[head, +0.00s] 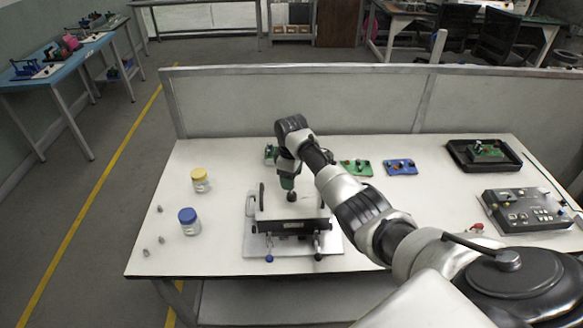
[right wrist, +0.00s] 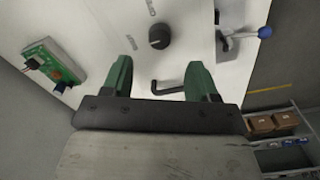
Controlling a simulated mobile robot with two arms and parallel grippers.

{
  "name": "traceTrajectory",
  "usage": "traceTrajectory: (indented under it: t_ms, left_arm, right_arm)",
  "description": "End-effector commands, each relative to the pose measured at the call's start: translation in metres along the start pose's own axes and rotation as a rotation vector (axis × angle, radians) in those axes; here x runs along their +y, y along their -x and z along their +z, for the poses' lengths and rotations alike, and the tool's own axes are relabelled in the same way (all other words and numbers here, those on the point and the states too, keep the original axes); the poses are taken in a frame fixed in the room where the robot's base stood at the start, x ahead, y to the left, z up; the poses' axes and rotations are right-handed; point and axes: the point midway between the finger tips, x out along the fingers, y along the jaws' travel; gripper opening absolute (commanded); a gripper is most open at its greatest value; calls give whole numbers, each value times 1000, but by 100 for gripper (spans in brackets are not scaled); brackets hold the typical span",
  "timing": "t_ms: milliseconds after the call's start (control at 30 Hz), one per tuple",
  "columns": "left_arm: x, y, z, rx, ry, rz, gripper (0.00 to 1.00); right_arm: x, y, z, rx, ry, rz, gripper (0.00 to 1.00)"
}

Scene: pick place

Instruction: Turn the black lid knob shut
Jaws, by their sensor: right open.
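The black lid knob (right wrist: 159,36) is round with a pale mark and sits on the white lid of a box-like fixture (right wrist: 190,50). In the head view the knob (head: 292,196) shows just below my right gripper (head: 288,183). A black bent handle (right wrist: 168,88) shows between the fingers on the lid. My left gripper is not in view.
A blue-tipped lever (right wrist: 264,32) is at the fixture's side. A yellow-capped jar (head: 200,180) and a blue-capped jar (head: 189,222) stand left. Circuit boards (head: 400,167), a black tray (head: 484,153) and a grey control box (head: 526,210) are right. The table's front left is mostly clear.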

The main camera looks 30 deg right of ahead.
Motion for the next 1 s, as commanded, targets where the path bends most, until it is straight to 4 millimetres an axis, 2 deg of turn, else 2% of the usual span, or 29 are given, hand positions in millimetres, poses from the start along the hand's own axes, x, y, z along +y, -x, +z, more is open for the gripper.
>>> traceTrajectory:
  t_ms: [133, 333, 867, 1000]
  left_arm:
    - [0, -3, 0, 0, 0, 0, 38]
    - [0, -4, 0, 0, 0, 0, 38]
    - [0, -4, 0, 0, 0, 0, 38]
    - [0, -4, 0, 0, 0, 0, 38]
  right_arm:
    - [0, 23, 0, 2, 2, 2, 59]
    - [0, 36, 0, 0, 1, -1, 59]
    - [-1, 36, 0, -1, 1, 0, 59]
    - [-17, 19, 2, -6, 1, 16, 59]
